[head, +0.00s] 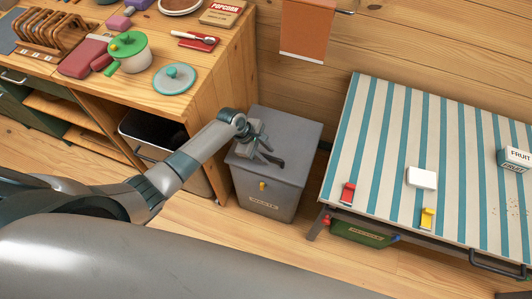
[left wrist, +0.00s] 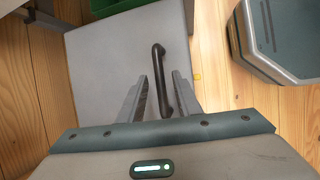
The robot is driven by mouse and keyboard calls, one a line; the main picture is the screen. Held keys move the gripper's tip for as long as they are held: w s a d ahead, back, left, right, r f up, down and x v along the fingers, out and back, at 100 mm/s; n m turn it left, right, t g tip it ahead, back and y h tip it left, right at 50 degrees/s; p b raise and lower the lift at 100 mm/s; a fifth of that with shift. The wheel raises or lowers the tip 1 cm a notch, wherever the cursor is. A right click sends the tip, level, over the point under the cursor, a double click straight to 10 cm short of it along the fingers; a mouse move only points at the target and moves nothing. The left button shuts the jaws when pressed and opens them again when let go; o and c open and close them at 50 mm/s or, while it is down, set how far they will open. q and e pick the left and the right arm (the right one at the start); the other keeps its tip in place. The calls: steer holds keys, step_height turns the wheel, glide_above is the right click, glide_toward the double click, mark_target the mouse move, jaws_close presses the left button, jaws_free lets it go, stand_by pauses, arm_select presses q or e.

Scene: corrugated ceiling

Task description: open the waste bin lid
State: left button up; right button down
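The waste bin (head: 268,192) is a grey box with a "WASTE" label and a small yellow tab on its front. Its flat grey lid (head: 295,130) is shut. A dark bar handle (left wrist: 157,65) stands on the lid in the left wrist view. My left gripper (head: 264,151) is above the lid at the handle. In the left wrist view its two fingers are apart, one on each side of the handle, with gaps visible. I cannot tell how deep the fingers reach around the handle. My right gripper is not in view.
A wooden counter (head: 215,75) with a green-lidded pot (head: 131,54) and other kitchen items stands left of the bin. A striped table (head: 385,130) stands to its right, with a green box (head: 362,233) beneath. A wooden wall is behind. Some floor is clear in front.

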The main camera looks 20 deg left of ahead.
arm_select(q)
steer(key=shift+f, duration=0.1)
steer(key=shift+c, duration=0.7)
jaws_close()
